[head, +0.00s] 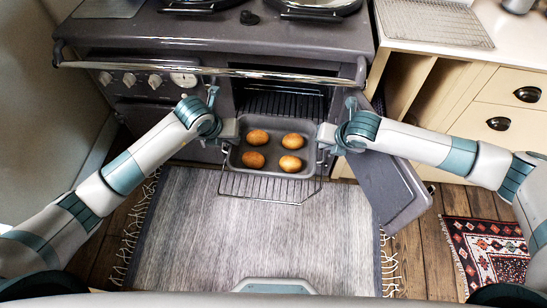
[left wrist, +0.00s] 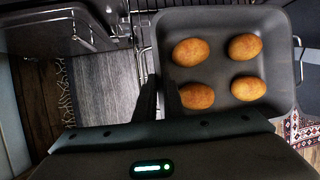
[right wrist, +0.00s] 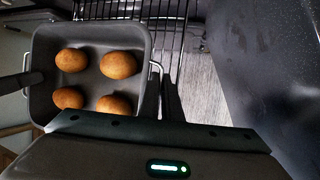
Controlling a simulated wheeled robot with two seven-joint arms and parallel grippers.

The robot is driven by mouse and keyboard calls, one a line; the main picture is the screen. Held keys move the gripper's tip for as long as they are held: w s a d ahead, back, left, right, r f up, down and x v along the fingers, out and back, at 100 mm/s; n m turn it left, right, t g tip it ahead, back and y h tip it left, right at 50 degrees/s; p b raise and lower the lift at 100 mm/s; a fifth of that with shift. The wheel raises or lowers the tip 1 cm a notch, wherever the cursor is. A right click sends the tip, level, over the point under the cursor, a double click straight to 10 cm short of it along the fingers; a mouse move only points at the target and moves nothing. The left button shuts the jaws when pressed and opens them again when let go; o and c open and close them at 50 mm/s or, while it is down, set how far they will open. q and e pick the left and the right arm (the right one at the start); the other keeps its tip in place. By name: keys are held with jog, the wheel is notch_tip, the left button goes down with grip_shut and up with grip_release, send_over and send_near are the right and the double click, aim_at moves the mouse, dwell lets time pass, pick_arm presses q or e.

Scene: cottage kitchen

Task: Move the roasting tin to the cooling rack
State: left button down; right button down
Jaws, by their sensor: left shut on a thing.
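The grey roasting tin (head: 273,170) holds several browned potatoes and sits over the pulled-out oven rack (head: 265,188) in front of the open oven. My left gripper (head: 230,131) is shut on the tin's left wire handle, which also shows in the left wrist view (left wrist: 143,62). The tin looks level. The wire cooling rack (head: 435,22) lies on the pale counter at the upper right, empty.
The oven door (head: 385,185) hangs open to the right, below my right arm. The stove's front rail (head: 210,71) runs above the oven opening. Drawers with dark handles (head: 527,94) stand under the counter. A grey rug (head: 250,240) covers the floor in front.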

pick_arm(q)
jog(key=shift+d+r, duration=0.2)
pick_arm(e)
jog(key=shift+a+r, duration=0.25)
jog(key=shift+a, duration=0.05)
